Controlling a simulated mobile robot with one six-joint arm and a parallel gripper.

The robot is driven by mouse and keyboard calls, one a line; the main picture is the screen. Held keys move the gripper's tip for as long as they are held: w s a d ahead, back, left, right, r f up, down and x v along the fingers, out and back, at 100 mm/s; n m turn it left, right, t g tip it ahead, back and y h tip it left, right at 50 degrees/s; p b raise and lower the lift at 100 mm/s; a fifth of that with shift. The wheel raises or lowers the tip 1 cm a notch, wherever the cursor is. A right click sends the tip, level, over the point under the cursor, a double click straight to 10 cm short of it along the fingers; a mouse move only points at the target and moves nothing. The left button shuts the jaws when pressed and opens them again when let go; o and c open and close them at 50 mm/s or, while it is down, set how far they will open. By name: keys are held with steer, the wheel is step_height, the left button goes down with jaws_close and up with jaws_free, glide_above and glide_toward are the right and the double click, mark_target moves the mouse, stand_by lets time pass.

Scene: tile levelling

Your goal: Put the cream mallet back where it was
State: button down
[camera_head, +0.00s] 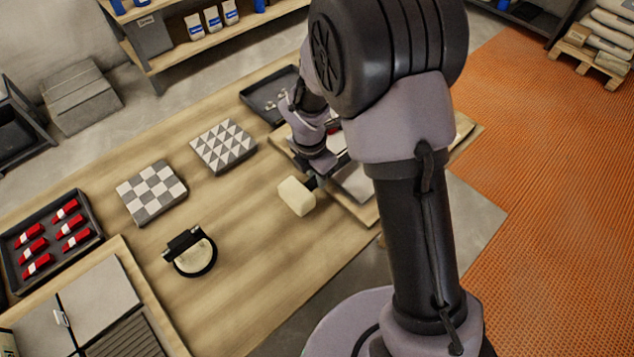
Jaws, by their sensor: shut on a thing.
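The cream mallet head (296,196) shows just left of my gripper (324,179), above or on the wooden table near its right part. My gripper is shut on the mallet, and its handle is mostly hidden by the gripper and my arm. I cannot tell whether the head touches the table. A round black holder with a cream disc (191,255) stands on the table to the lower left of the mallet.
A checkered tile stack (152,193) and a triangle-patterned one (223,146) lie left of the mallet. A dark tray (92,232) holds several red wedges. Another dark tray (262,97) is at the back. The table's middle (250,255) is clear. My arm hides much of the right side.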

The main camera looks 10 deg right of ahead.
step_height(320, 180, down, 2)
steer(key=shift+r, duration=0.25)
steer(key=shift+f, duration=0.2)
steer(key=c, duration=1.3)
jaws_free()
steer(key=shift+f, duration=0.1)
